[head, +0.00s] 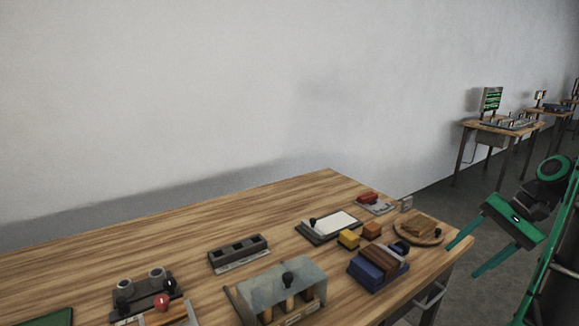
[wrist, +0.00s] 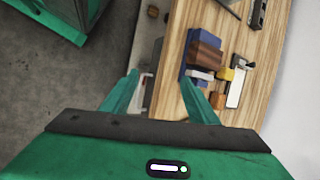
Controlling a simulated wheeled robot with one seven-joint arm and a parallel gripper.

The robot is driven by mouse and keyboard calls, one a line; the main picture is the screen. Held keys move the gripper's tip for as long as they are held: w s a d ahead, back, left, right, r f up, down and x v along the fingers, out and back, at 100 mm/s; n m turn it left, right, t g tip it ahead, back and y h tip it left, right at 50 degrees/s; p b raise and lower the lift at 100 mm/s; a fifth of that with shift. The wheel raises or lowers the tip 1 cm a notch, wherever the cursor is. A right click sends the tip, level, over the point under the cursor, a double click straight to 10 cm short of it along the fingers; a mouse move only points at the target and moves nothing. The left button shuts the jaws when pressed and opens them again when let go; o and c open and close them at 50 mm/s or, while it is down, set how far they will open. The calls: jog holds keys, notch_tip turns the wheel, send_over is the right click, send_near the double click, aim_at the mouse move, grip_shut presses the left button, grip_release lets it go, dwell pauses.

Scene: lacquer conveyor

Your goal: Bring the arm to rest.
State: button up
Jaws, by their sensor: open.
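My gripper (head: 474,252) is green and shows at the right of the head view, just off the right end of the wooden table (head: 190,226). Its two fingers are apart, with nothing between them. In the wrist view my gripper (wrist: 160,92) also shows open, with its fingers pointing past the table's edge. One finger overlaps the table in that picture; I cannot tell how far above it the finger is.
Near the table's right end are a round wooden board (head: 434,237), a blue tray with brown blocks (head: 362,272), a yellow block (head: 348,239) and a white pad (head: 338,222). A grey-topped box (head: 262,282) stands at the front. Farther tables (head: 478,126) stand at the back right.

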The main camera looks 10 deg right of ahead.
jog(key=s+a+n+g+h, duration=0.3)
jog(key=s+a+n+h, duration=0.2)
jog(key=s+a, duration=0.8)
jog(key=shift+s+a+f+n+h, duration=0.35)
jog(key=shift+a+n, duration=0.25)
jog(key=shift+a, duration=0.25)
